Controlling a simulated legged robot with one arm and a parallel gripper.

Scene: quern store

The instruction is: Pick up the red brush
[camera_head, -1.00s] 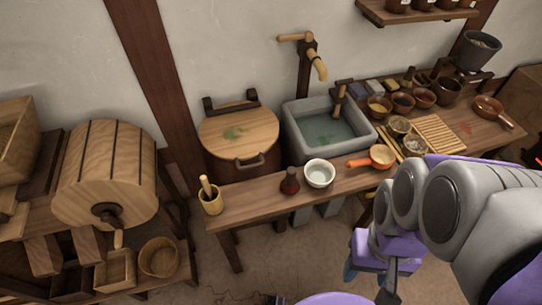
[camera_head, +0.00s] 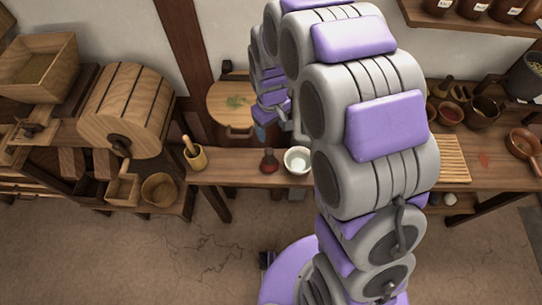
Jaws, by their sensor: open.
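The red brush (camera_head: 269,161), small and dark red with a narrow top, stands upright on the wooden bench (camera_head: 232,165). It is just left of a white bowl (camera_head: 297,159). My gripper (camera_head: 268,124) hangs above and behind it in the picture, in front of the round wooden lid, and does not touch the brush. The gripper is open with nothing seen in it, though its fingers are small and partly hidden by my arm.
A wooden mortar with a pestle (camera_head: 195,154) stands left of the brush. The round lid (camera_head: 228,101) is behind the bench. A slatted board (camera_head: 452,158) and a brown pan (camera_head: 524,149) lie to the right. Open floor is in front.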

